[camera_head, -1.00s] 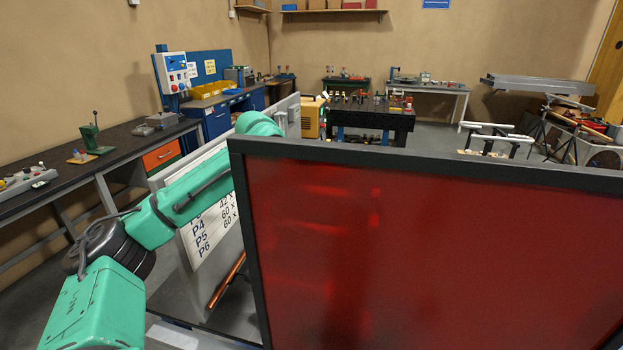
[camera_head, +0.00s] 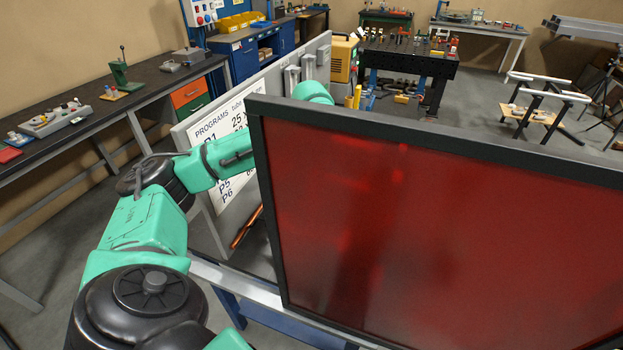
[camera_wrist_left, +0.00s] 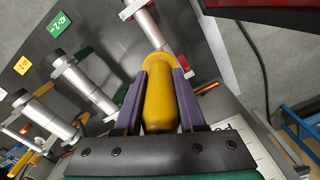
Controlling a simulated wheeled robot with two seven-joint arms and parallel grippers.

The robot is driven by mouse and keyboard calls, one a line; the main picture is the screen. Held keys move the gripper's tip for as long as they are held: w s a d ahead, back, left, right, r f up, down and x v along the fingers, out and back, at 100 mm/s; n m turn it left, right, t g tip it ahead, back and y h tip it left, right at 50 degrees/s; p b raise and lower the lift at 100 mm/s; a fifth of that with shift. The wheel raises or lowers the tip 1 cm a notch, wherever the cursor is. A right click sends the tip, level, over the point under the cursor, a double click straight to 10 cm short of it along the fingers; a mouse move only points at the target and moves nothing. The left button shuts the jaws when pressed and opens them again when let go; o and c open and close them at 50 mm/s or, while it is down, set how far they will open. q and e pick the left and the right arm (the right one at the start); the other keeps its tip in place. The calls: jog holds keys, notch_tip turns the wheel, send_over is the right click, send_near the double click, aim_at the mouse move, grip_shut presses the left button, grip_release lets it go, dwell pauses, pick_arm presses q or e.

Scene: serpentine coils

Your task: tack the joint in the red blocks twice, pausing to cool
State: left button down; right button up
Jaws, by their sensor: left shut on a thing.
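My left gripper (camera_wrist_left: 158,100) is shut on a yellow, rounded tool body (camera_wrist_left: 160,96) in the left wrist view. The tool's far tip is not clear. In the head view my left arm reaches behind a red, dark-framed screen (camera_head: 440,225), which hides the gripper. I cannot make out the red blocks or the joint for certain. My right gripper is in neither view.
Silver cylindrical holders (camera_wrist_left: 50,118) stand on a grey panel with yellow and green labels, left of the gripper. A white programs sign (camera_head: 215,130) hangs beside my arm. Copper tubes (camera_head: 246,227) lie below it. A dark workbench (camera_head: 60,85) lines the left; a black cable (camera_wrist_left: 258,65) runs at the right.

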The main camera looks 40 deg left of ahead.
pick_arm(q)
jog(key=shift+s, duration=0.2)
jog(key=shift+w+d+f, duration=0.15)
jog(key=shift+f, duration=0.75)
dwell(1.1)
jog(key=shift+s+d+f, duration=0.2)
jog(key=shift+s+f, duration=0.1)
jog(key=shift+s, duration=0.1)
dwell(1.8)
dwell(1.1)
jog(key=shift+w+a+r, duration=0.1)
jog(key=shift+w+r, duration=0.05)
jog(key=shift+r, duration=0.5)
jog(key=shift+w+a+r, duration=0.1)
jog(key=shift+w+r, duration=0.05)
jog(key=shift+r, duration=2.9)
